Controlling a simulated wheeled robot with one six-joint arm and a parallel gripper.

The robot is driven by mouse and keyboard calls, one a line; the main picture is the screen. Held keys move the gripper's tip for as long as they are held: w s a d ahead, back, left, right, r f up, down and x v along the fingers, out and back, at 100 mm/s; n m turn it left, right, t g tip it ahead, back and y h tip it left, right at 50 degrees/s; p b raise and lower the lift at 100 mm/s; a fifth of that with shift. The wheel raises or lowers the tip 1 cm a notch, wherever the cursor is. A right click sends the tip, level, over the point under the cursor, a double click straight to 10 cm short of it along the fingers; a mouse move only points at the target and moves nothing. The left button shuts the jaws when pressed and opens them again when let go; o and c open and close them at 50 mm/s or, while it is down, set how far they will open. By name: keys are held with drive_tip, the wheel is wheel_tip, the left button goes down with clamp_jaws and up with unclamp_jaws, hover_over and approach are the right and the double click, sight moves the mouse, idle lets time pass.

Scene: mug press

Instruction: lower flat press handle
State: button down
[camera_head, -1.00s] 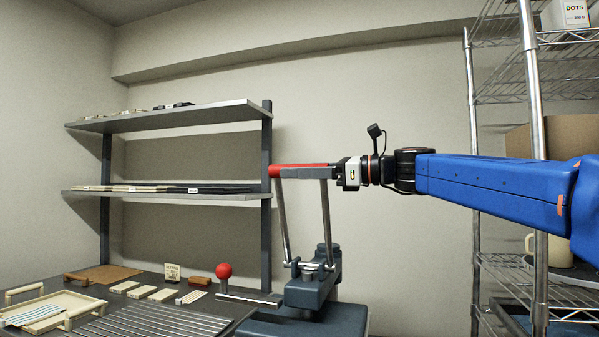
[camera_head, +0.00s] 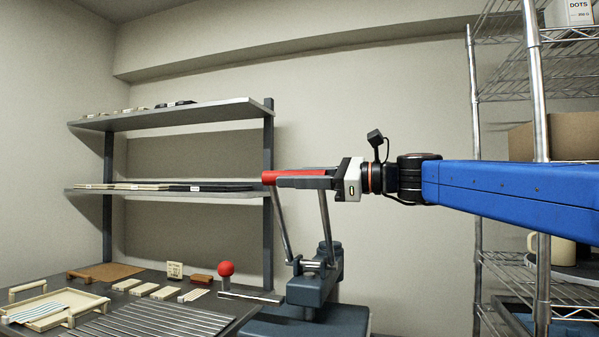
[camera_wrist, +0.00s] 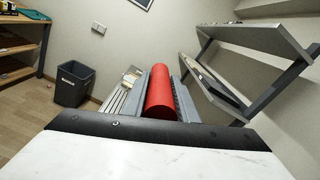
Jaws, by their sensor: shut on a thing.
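The flat press (camera_head: 313,287) is a dark blue-grey machine at the lower middle of the head view. Its handle is a red bar (camera_head: 291,175) carried high on two metal rods (camera_head: 280,222), well above the press body. My gripper (camera_head: 300,180) comes in from the right and is shut on the red handle, its fingers lying along the bar. In the wrist view the red handle (camera_wrist: 159,92) sits between the two grey fingers. Parts of the bar are hidden by the fingers.
A two-level wall shelf (camera_head: 170,188) stands behind and left of the handle. A red ball knob (camera_head: 226,269) on a lever stands on the counter to the left. A wire rack (camera_head: 540,120) is at the right. In the wrist view a dark bin (camera_wrist: 74,83) stands on the floor.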

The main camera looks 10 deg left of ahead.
drive_tip(key=s+a+f+n, duration=0.1)
drive_tip(key=s+f+n, duration=0.5)
drive_tip(key=s+f, duration=0.4)
wheel_tip(320, 180, down, 15)
drive_tip(key=s+n, duration=0.2)
drive_tip(key=n, duration=0.3)
drive_tip(key=shift+s+a, duration=0.2)
drive_tip(key=shift+a, duration=0.15)
drive_tip(key=shift+f, duration=0.15)
drive_tip(key=c, duration=1.4)
unclamp_jaws()
drive_tip(key=shift+c, duration=0.2)
drive_tip(key=s+d, duration=0.2)
drive_tip(key=d, duration=1.5)
drive_tip(key=shift+s+d, duration=0.15)
drive_tip(key=shift+s, duration=0.05)
